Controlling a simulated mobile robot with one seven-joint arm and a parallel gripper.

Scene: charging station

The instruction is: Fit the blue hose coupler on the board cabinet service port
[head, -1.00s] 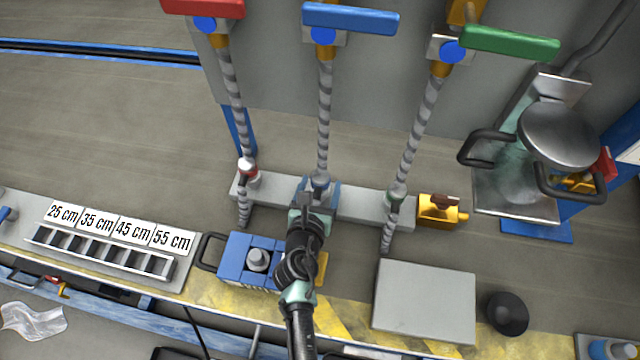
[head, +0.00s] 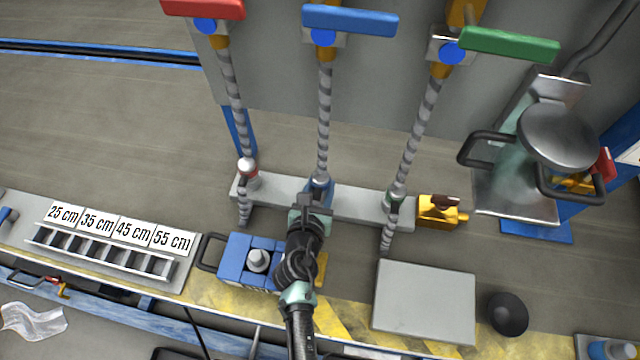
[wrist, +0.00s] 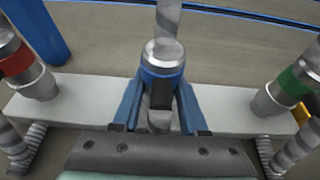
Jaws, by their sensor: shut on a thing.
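The blue hose coupler (head: 321,189) is at the lower end of the middle grey striped hose, at the pale rack bar. The wrist view shows its blue ring and silver collar (wrist: 162,58) upright between my two blue fingers. My gripper (wrist: 160,100) is shut on the coupler from the front; in the head view my gripper (head: 314,203) covers its lower part. The hose rises to a blue-handled valve (head: 350,20) on a grey panel. I cannot tell which fitting is the board cabinet service port.
A red-banded coupler (head: 248,172) stands left on the rack bar (head: 350,205), a green one (head: 395,197) right. A blue block (head: 235,250) with a grey knob, a yellow fitting (head: 437,210), a grey plate (head: 425,300) and a black cup (head: 507,313) are nearby.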

